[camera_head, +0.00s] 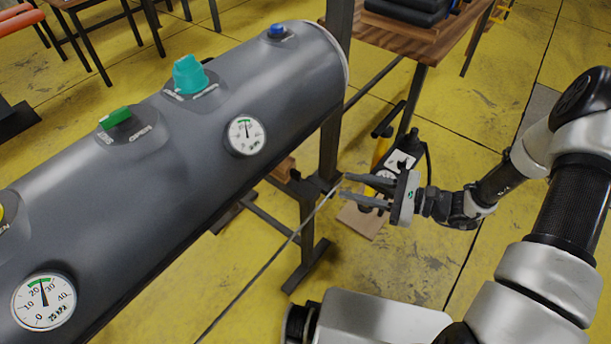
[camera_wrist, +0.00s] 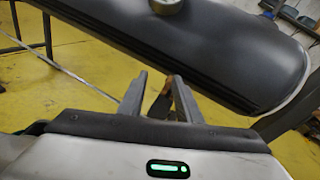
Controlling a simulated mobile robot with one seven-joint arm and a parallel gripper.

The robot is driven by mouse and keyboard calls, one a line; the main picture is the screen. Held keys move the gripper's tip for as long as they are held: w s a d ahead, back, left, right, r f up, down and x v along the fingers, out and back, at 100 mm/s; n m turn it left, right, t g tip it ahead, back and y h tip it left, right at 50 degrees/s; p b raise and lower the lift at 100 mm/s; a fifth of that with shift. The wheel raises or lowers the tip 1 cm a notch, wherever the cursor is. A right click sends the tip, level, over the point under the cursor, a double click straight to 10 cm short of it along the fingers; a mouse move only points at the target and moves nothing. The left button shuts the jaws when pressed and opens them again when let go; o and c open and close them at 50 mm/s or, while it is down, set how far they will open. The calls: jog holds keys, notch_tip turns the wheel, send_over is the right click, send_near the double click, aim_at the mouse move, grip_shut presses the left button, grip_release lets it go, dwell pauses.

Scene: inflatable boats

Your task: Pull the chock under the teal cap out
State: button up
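The teal cap (camera_head: 190,75) sits on top of the long dark grey inflatable tube (camera_head: 150,170) in the head view. Below the tube, near its right end, a small brown wooden block (camera_head: 283,169), which looks like a chock, shows partly hidden behind the tube. My gripper (camera_head: 346,187) is to the right of it and apart from it, fingers pointing left and spread open with nothing held. In the wrist view the fingers (camera_wrist: 159,80) are apart, and a brown wooden piece (camera_wrist: 162,101) shows between them, partly hidden; its contact with them cannot be told.
A green cap (camera_head: 117,117), a blue cap (camera_head: 276,31) and gauges (camera_head: 246,135) are on the tube. A dark stand (camera_head: 308,235) and post (camera_head: 334,110) stand near my gripper. A wooden table (camera_head: 440,42) is behind. Yellow floor (camera_head: 400,265) lies open in front.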

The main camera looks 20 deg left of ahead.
notch_tip(320, 180, down, 11)
jog(key=w+m+t+b, duration=0.2)
jog(key=m+t, duration=0.3)
jog(key=m, duration=0.1)
jog(key=b, duration=0.3)
send_near(300, 174)
jog(key=x, duration=0.9)
jog(key=shift+w+a, duration=0.1)
grip_shut()
